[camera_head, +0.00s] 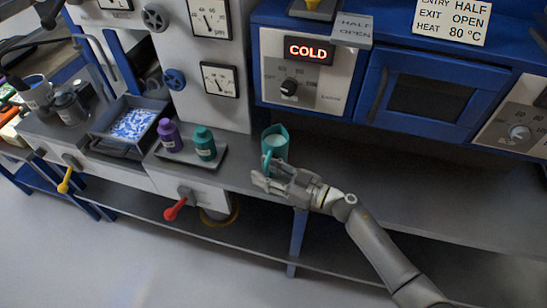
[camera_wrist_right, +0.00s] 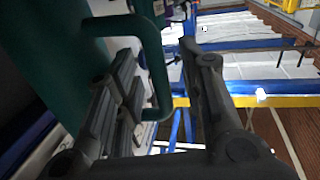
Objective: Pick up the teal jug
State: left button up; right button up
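The teal jug (camera_head: 275,147) stands upright on the grey bench below the COLD display, with something pale showing inside its open top. In the right wrist view its dark teal body (camera_wrist_right: 55,45) fills the left side, and its handle (camera_wrist_right: 157,60) loops out between my fingers. My right gripper (camera_head: 266,179) is at the near side of the jug. In the wrist view the right gripper (camera_wrist_right: 160,80) is open, with one finger on each side of the handle and a gap to the right finger. Contact with the left finger cannot be told. My left gripper is not in view.
A purple bottle (camera_head: 169,135) and a teal bottle (camera_head: 204,143) stand on a small tray (camera_head: 186,159) left of the jug. A tray (camera_head: 109,146) with blue-and-white pieces is farther left. A red lever (camera_head: 175,209) sticks out from the bench front. The bench is clear to the right.

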aim_at(268, 164)
grip_shut()
jog(key=shift+r, duration=0.1)
dwell(0.3)
jog(key=shift+r, duration=0.45)
notch_tip(268, 164, up, 2)
jog(key=shift+r+p, duration=0.25)
jog(key=shift+p, duration=0.05)
jog(key=s+a+r+p, duration=0.6)
jog(key=s+a+r, duration=0.3)
jog(key=a, duration=0.1)
jog(key=shift+a+r, duration=0.3)
